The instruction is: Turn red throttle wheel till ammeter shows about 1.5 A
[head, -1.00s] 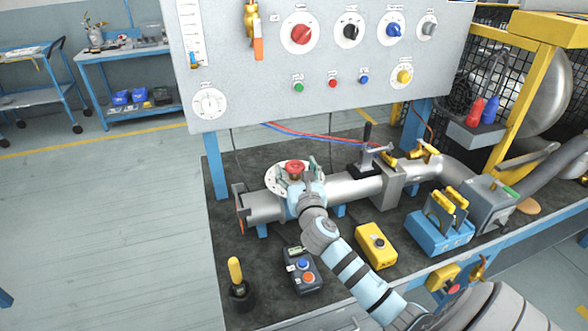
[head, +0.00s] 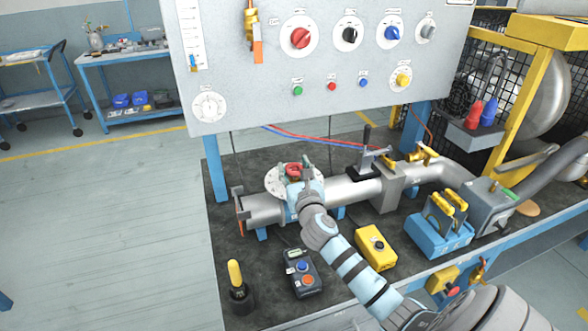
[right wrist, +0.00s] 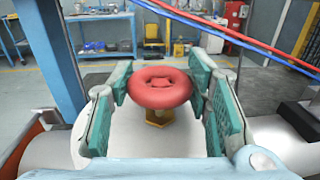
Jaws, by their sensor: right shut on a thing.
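The red throttle wheel (head: 293,168) sits above a pale round dial plate (head: 274,183) on the silver pipe. In the right wrist view the wheel (right wrist: 159,88) is upright on a brass stem. My right gripper (head: 300,167) has its teal-padded fingers on either side of the wheel and is shut on it; the fingers also show in the right wrist view (right wrist: 163,92). A dark handheld meter (head: 303,272) with a small display stands on the bench; its reading is too small to tell. A round white dial (head: 209,105) is on the panel; I cannot tell which is the ammeter. My left gripper is out of view.
The grey panel (head: 240,85) with several knobs and buttons stands behind the pipe. A yellow box (head: 375,247), a blue holder (head: 440,235) and a yellow-handled tool (head: 237,285) stand on the dark bench top. Red and blue hoses (head: 310,137) hang behind the wheel.

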